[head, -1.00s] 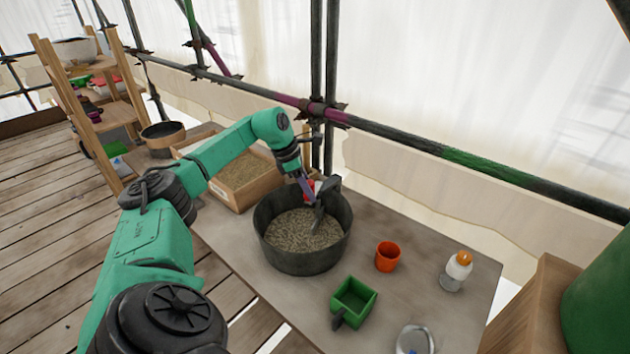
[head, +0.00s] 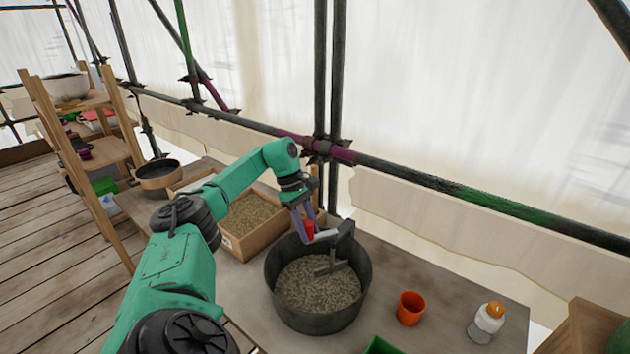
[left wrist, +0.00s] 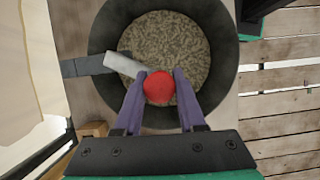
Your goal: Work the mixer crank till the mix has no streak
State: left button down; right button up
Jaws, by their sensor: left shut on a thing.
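The mixer is a dark round tub (head: 318,322) on the table, with a grey paddle (head: 332,268) and a crank arm (head: 328,236) above its rim. The mix (head: 318,287) inside is grey-tan with a speckled, streaky look; it also shows in the left wrist view (left wrist: 165,42). The grey crank bar (left wrist: 122,64) runs left from the knob in the left wrist view. My right gripper is not in view.
A dark-topped round sieve (head: 158,175) and shelves (head: 88,150) stand left.

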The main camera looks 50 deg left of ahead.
pick_arm(q)
jog(key=shift+w+a+r+m, duration=0.1)
jog(key=shift+w+a+m, duration=0.1)
jog(key=shift+a+m, duration=0.3)
jog(key=shift+d, duration=0.1)
jog(key=shift+c, duration=2.4)
grip_release()
jog(key=shift+d, duration=0.1)
